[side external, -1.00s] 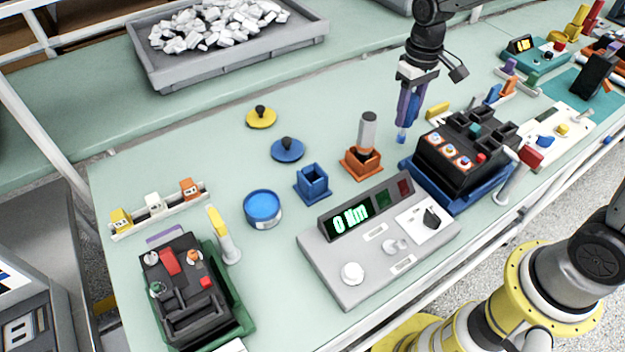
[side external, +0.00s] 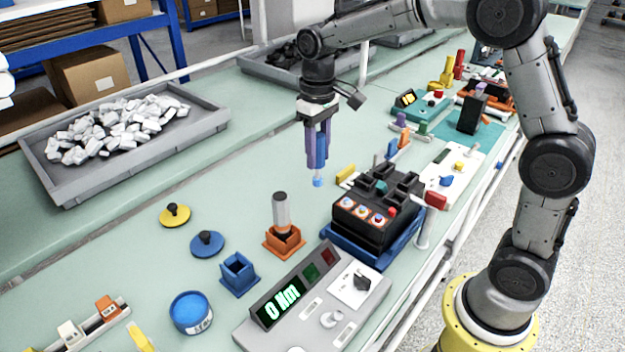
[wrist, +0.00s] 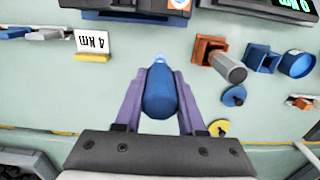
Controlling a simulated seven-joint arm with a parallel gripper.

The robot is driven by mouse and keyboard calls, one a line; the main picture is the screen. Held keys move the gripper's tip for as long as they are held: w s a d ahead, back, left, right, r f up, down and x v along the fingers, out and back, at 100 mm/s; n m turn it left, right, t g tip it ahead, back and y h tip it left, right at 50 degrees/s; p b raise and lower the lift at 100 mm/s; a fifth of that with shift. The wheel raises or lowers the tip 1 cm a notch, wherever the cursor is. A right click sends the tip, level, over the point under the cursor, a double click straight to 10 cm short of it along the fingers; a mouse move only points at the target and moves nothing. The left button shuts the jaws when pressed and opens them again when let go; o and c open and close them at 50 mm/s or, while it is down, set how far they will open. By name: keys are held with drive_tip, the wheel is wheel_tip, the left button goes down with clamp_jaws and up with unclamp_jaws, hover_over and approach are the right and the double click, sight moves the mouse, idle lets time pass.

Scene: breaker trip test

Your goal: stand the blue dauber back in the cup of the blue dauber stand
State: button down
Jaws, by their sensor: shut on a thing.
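My gripper (side external: 318,160) is shut on the blue dauber (wrist: 160,92). The dauber hangs roughly upright between the purple fingers, its pale blue tip (side external: 318,182) pointing down, apart from the bench. The blue dauber stand (side external: 238,273) is a square blue cup on a base, and its cup looks empty. It stands in front and to the left of my gripper in the side view, and at the upper right in the wrist view (wrist: 262,58). The fingers hide part of the dauber in the side view.
An orange stand (side external: 283,242) holding a grey-topped dauber is between my gripper and the blue stand. A black breaker (side external: 375,212) in a blue tray is to the right. A blue jar (side external: 192,313), blue lid (side external: 207,243), yellow lid (side external: 175,214) and display console (side external: 310,310) are nearby.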

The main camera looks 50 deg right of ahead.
drive_tip(key=r, duration=0.8)
drive_tip(key=shift+w+a+r, duration=0.1)
drive_tip(key=shift+a+r, duration=0.15)
drive_tip(key=shift+a, duration=0.15)
drive_tip(key=w+a+n, duration=0.1)
drive_tip(key=a+n, duration=0.2)
drive_tip(key=a, duration=0.8)
drive_tip(key=n, duration=0.3)
hover_over(238, 275)
drive_tip(key=w+d, duration=0.1)
drive_tip(key=w, duration=0.1)
wheel_tip(238, 275, down, 4)
drive_tip(key=f, duration=0.1)
drive_tip(key=shift+d+f, duration=0.1)
drive_tip(key=shift+d, duration=0.05)
drive_tip(key=shift+f, duration=2.9)
drive_tip(key=shift+f, duration=3.05)
drive_tip(key=shift+c, duration=2.1)
unclamp_jaws()
